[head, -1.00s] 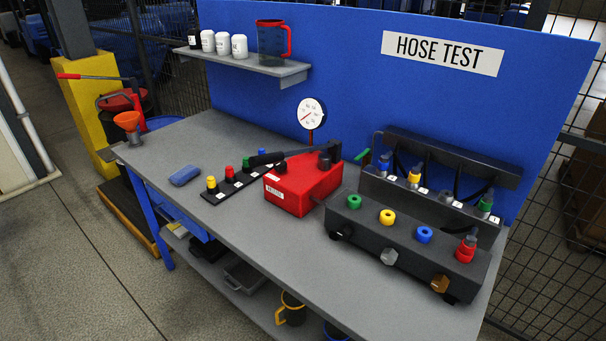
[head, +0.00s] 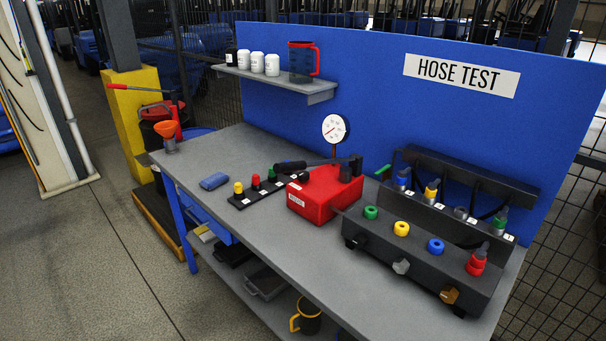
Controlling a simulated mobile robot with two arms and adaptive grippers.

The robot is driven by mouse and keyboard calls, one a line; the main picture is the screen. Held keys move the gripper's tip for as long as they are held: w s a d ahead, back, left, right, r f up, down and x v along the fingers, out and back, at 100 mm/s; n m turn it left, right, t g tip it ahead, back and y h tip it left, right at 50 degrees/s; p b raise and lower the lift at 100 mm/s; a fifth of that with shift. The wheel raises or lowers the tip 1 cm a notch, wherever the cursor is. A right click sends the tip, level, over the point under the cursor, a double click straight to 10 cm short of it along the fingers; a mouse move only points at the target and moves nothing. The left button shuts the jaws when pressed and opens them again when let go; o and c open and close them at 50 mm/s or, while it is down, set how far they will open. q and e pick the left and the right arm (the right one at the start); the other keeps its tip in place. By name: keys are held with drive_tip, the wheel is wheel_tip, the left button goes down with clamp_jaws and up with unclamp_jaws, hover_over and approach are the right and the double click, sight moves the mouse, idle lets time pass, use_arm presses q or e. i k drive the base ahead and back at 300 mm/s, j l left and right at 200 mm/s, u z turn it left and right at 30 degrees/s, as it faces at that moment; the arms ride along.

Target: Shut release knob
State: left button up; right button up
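A red hand pump (head: 322,195) with a white label sits on the grey workbench. Its black lever handle (head: 291,166) points left. A small black knob (head: 303,176) shows at the left of the pump's top; I cannot tell whether it is the release knob, or whether it is open or shut. A round white gauge (head: 335,129) stands behind the pump. Neither of my grippers is in view.
A black manifold (head: 420,250) with coloured fittings stands right of the pump. A black strip (head: 257,191) with coloured caps and a blue cloth (head: 214,181) lie left. A shelf (head: 280,84) holds white bottles and a jug. The bench's front left is clear.

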sight(303, 176)
drive_tip(key=i+j+z, duration=0.1)
drive_tip(key=z, duration=0.55)
drive_tip(key=i+j+z, duration=0.15)
drive_tip(key=j+z, duration=0.25)
drive_tip(key=j, duration=0.35)
drive_tip(key=i+j+z, duration=0.1)
drive_tip(key=j+z, duration=0.3)
drive_tip(key=j, duration=0.4)
